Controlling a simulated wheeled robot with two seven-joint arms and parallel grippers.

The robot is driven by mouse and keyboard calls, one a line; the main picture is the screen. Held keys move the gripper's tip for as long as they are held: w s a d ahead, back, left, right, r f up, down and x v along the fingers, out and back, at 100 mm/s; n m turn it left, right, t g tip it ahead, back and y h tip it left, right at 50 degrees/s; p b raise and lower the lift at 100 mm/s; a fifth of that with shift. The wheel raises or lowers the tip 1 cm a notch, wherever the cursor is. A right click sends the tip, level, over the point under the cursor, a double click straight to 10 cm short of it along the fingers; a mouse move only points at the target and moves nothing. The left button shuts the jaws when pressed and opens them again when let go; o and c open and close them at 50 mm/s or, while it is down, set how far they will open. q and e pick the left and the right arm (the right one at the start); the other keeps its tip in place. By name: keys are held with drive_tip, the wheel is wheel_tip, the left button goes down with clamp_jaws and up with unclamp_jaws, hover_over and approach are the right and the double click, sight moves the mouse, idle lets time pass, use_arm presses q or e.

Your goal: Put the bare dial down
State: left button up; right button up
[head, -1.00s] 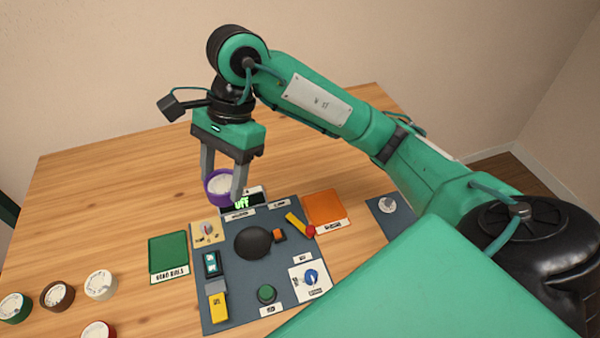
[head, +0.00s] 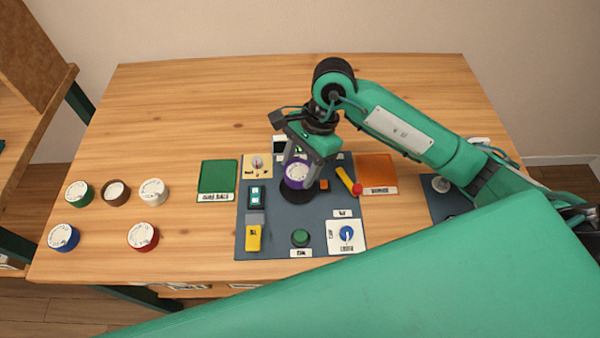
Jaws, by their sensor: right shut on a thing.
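A purple dial (head: 297,174) with a white face is held between the fingers of my right gripper (head: 299,168). It is over the round black base (head: 292,195) on the dark control panel (head: 275,222) and hides part of it. I cannot tell whether dial and base touch. A green pad (head: 217,176) with a white label, hard to read, lies left of the panel and is empty. An orange pad (head: 376,168) lies at its right, also empty. My left gripper is out of view.
Green (head: 79,194), brown (head: 116,193), cream (head: 153,192), blue (head: 63,237) and red (head: 143,237) dials stand on the table's left. The panel carries a yellow switch (head: 253,237), a green button (head: 300,238) and a blue knob (head: 347,233). The back left of the table is clear.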

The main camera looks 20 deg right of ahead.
sight(303, 169)
wheel_tip(303, 169, down, 4)
drive_tip(key=shift+r, duration=0.15)
drive_tip(key=shift+f, duration=0.2)
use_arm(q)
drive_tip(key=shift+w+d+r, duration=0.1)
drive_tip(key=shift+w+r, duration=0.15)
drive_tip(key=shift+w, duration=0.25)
use_arm(e)
drive_tip(key=shift+f, duration=0.25)
drive_tip(key=o, duration=1)
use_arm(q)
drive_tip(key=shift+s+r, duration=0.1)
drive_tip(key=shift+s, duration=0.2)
use_arm(e)
drive_tip(key=shift+r, duration=0.1)
drive_tip(key=shift+r, duration=0.25)
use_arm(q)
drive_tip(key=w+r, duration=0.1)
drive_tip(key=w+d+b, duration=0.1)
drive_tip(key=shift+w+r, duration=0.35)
use_arm(e)
drive_tip(key=v, duration=1.1)
drive_tip(key=shift+d+r, duration=0.15)
drive_tip(key=shift+r, duration=0.2)
